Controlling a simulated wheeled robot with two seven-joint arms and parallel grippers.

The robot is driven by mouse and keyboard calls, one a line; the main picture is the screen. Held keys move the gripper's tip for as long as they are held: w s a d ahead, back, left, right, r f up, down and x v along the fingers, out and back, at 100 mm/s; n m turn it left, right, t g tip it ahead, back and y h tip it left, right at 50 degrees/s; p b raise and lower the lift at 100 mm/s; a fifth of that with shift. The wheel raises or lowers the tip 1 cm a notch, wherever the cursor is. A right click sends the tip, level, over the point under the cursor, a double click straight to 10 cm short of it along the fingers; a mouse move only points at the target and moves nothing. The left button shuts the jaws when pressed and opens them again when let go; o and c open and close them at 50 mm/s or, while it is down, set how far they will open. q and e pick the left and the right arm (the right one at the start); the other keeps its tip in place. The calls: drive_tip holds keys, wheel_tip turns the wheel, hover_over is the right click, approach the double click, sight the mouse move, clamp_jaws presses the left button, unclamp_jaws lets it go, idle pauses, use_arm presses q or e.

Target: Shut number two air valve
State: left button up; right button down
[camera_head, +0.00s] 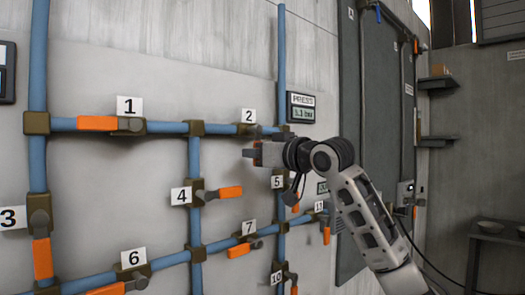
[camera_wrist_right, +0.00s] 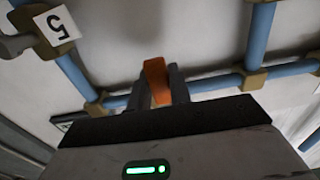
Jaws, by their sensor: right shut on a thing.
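The number 2 label (camera_head: 248,115) sits on the upper horizontal blue pipe, above its brown valve body (camera_head: 244,129). My right gripper (camera_head: 254,152) is just below that valve, in front of the wall. In the right wrist view, its two fingers are closed around an orange handle (camera_wrist_right: 155,78). From its place this appears to be valve 2's handle. In the head view the gripper hides most of this handle, so its exact angle is hard to tell. My left gripper is in neither view.
Valve 1's orange handle (camera_head: 97,123) lies along the same pipe, to the left. Valve 5's label (camera_head: 277,182) is close below my right gripper; it also shows upside down in the wrist view (camera_wrist_right: 57,24). A pressure display (camera_head: 301,107) hangs at upper right.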

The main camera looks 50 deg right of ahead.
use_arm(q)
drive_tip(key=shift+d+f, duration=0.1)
use_arm(e)
drive_tip(key=shift+f, duration=0.1)
idle(0.3)
drive_tip(key=c, duration=1.3)
unclamp_jaws()
drive_tip(key=shift+s, duration=0.1)
use_arm(q)
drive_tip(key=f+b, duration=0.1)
drive_tip(key=b, duration=0.2)
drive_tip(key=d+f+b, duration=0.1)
drive_tip(key=b, duration=0.3)
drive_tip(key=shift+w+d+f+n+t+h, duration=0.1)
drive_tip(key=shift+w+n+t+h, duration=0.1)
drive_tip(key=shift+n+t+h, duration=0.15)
use_arm(e)
drive_tip(key=s, duration=0.5)
drive_tip(key=s+a, duration=0.1)
drive_tip(key=s, duration=1)
drive_tip(key=shift+a, duration=0.15)
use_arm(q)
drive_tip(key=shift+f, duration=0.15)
use_arm(e)
drive_tip(key=shift+w, duration=0.1)
